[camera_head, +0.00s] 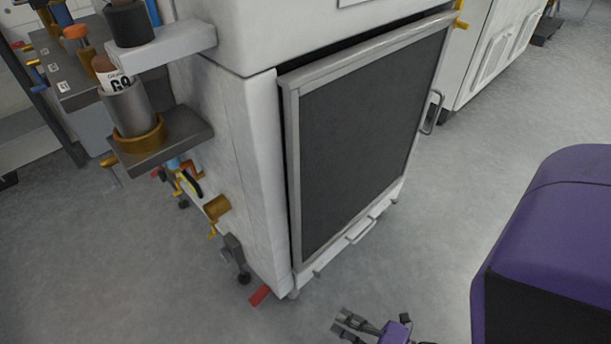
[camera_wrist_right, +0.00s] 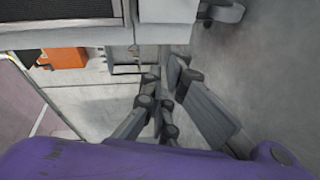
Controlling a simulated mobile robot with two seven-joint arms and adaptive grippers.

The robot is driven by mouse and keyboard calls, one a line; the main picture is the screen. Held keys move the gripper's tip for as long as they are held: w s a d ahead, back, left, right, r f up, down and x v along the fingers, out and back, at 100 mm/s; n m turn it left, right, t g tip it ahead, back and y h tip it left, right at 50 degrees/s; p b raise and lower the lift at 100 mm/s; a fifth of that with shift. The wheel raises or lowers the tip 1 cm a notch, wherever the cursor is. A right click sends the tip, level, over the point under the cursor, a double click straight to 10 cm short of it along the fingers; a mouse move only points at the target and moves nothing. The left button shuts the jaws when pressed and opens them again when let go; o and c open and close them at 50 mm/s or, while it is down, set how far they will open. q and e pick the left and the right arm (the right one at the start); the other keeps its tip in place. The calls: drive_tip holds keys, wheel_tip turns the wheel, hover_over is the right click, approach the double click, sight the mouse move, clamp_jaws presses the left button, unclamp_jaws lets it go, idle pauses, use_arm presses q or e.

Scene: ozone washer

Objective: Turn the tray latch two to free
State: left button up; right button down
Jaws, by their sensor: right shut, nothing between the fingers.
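The white washer cabinet (camera_head: 245,150) has a dark framed front door (camera_head: 365,140). Below the door is a pale tray front with a grey bar handle (camera_head: 360,230). Small grey fittings sit on either side of that handle, one of them at the lower left (camera_head: 317,274); I cannot tell which is tray latch two or how it is turned. My right gripper (camera_head: 343,327) is shut and empty, low in front of the cabinet and apart from the tray front in the head view. In the right wrist view the gripper's fingers (camera_wrist_right: 168,98) point toward the cabinet's lower edge. My left gripper is not in view.
A grey shelf (camera_head: 180,135) with a labelled bottle (camera_head: 112,77) in a metal holder juts from the cabinet's left side. Valves and a red lever (camera_head: 260,295) sit low there. The floor (camera_head: 430,240) in front is clear.

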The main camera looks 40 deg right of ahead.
sight(317, 274)
drive_tip(key=w+a+f+n+t+y+b, duration=0.1)
drive_tip(key=w+a+f+n+b, duration=0.15)
drive_tip(key=w, duration=0.35)
drive_tip(key=w+a+f+n+y+b, duration=0.1)
drive_tip(key=w+f+b, duration=0.15)
drive_tip(key=w, duration=0.45)
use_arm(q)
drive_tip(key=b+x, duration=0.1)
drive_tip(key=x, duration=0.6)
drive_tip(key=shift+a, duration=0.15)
use_arm(e)
drive_tip(key=shift+m, duration=0.25)
drive_tip(key=shift+d+r, duration=0.25)
drive_tip(key=shift+d, duration=0.85)
drive_tip(key=shift+d+r, duration=0.2)
drive_tip(key=shift+d, duration=0.9)
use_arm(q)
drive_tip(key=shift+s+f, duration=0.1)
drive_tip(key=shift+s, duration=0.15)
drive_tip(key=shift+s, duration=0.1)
use_arm(e)
drive_tip(key=shift+a, duration=0.1)
